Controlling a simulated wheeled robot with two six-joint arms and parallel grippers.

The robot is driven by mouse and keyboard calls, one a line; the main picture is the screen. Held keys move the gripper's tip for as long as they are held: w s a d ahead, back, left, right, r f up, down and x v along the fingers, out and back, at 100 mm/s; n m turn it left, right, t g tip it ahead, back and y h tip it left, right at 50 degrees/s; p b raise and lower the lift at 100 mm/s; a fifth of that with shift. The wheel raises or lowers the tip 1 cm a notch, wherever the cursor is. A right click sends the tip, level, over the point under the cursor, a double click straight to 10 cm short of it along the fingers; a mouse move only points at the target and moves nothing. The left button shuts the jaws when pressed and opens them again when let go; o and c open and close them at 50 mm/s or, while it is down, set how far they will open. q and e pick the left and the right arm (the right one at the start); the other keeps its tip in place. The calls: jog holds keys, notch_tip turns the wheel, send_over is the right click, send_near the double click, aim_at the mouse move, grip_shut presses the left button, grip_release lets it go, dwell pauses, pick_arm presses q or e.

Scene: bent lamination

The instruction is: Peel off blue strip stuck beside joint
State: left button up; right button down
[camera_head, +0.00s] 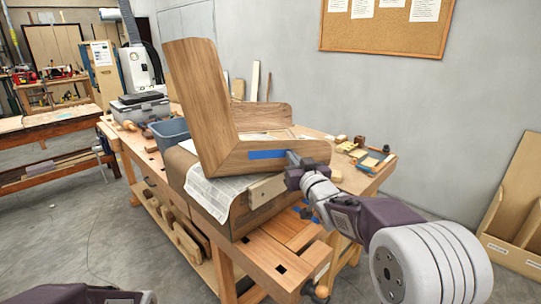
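A bent wooden lamination (200,100) stands on the workbench, with a tall upright leg and a lower leg running right. The blue strip (267,154) lies flat along the front face of the lower leg, just right of the corner joint. My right gripper (291,160) reaches in from the right, with its fingers at or very near the strip's right end. I cannot tell whether the fingers touch the strip or are closed on it. My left gripper is out of view; only part of my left arm shows at the bottom left.
The workbench (262,262) carries newspaper (215,192) under the lamination, a blue-grey bin (168,132) at left, and small wood blocks and tools (368,155) at right. A wooden rack (518,205) stands at far right. Floor to the left is mostly clear.

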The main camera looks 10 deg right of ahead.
jog(key=shift+s, duration=0.4)
dwell(0.6)
jog(key=s+b, duration=0.2)
jog(key=s, duration=0.4)
jog(key=shift+d, duration=0.25)
